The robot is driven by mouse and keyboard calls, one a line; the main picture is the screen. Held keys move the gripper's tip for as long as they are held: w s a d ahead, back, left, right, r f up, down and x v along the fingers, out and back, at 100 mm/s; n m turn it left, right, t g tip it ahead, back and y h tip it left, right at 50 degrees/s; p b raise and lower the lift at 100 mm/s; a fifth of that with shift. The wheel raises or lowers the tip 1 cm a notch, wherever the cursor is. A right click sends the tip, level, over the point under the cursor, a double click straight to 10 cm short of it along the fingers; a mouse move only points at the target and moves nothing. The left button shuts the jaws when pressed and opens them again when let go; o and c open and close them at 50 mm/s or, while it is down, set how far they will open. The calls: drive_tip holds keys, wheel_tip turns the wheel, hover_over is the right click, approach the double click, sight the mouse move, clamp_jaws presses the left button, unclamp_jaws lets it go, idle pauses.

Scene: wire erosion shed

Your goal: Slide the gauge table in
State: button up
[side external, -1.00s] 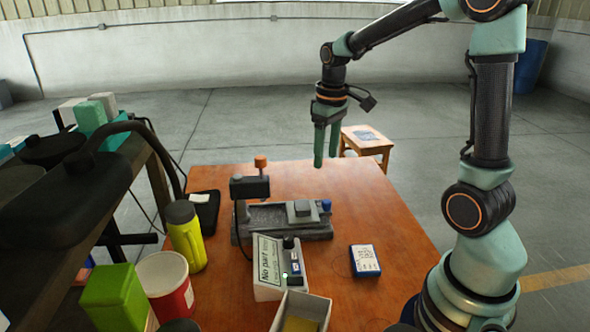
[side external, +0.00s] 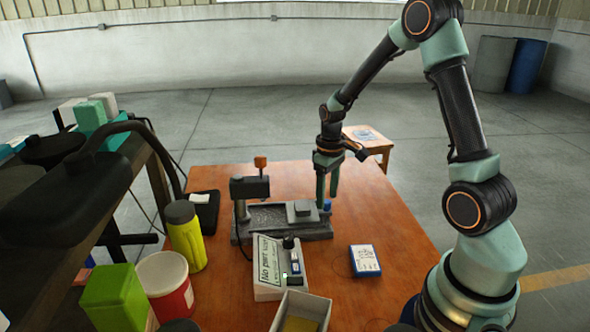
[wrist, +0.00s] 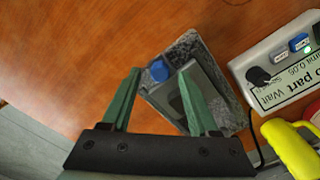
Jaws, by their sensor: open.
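The gauge stands on a dark speckled base (side external: 270,222) on the orange-brown workbench, with a column and gauge head (side external: 250,187) at its left. The gauge table (side external: 301,213), a grey plate carrying a small block, sits toward the right end of the base, clear of the head. A blue knob (side external: 327,205) is at its right end. My gripper (side external: 327,200) points down at this end, open. In the wrist view the blue knob (wrist: 158,71) appears between my fingertips (wrist: 161,69), with the gauge table (wrist: 213,98) behind the right finger. I cannot tell whether the fingers touch the knob.
A box labelled "No part Wait" (side external: 265,272) with a black knob and lit indicator stands in front of the gauge. A blue-edged device (side external: 364,260) lies to the right. A yellow bottle (side external: 186,235) and red-and-white tub (side external: 165,285) stand left. The bench's right side is mostly clear.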

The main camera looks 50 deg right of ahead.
drive_tip(key=shift+f, duration=0.6)
clamp_jaws()
drive_tip(key=shift+r, duration=0.1)
idle(1.0)
